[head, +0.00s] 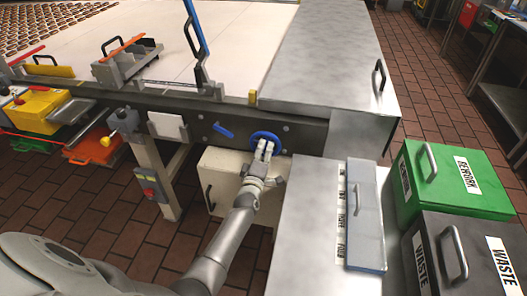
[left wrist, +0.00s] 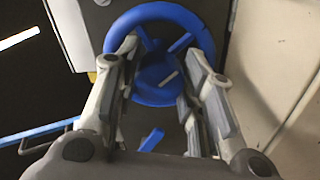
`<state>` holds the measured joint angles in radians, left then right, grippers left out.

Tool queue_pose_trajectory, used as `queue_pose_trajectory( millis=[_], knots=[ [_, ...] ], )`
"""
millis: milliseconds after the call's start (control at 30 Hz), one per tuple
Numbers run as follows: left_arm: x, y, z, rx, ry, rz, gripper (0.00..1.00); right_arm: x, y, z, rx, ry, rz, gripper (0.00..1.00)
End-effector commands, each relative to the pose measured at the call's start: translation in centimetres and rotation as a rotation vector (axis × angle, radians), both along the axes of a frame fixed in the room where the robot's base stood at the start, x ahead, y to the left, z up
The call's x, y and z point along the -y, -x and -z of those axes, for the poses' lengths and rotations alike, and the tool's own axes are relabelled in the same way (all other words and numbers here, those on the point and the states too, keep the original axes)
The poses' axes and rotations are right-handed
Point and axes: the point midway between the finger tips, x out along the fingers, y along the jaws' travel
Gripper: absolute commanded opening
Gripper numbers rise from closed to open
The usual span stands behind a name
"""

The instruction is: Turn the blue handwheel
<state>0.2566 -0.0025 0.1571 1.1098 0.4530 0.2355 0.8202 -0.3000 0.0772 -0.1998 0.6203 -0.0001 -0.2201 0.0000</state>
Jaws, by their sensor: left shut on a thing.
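The blue handwheel (head: 265,137) sits on the dark front rail of the conveyor in the head view. It fills the upper middle of the left wrist view (left wrist: 157,92), with spokes and a hub showing. My left gripper (head: 264,152) is at the wheel, its fingers (left wrist: 163,75) reaching over the lower part of the wheel from either side. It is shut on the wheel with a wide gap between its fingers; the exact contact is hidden. My right gripper is not in view.
A blue lever (head: 223,131) is on the rail left of the wheel. A cream box (head: 222,179) hangs below. A steel counter (head: 311,225) stands close on the right, with green (head: 450,178) and dark (head: 465,250) bins beyond it.

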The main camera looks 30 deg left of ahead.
Motion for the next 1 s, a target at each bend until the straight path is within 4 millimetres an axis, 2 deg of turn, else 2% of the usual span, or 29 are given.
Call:
queue_pose_trajectory(
  millis=[1000],
  knots=[
    [-0.1,0.1,0.4,-0.246,-0.932,0.002,0.13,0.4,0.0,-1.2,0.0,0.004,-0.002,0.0]
  ],
)
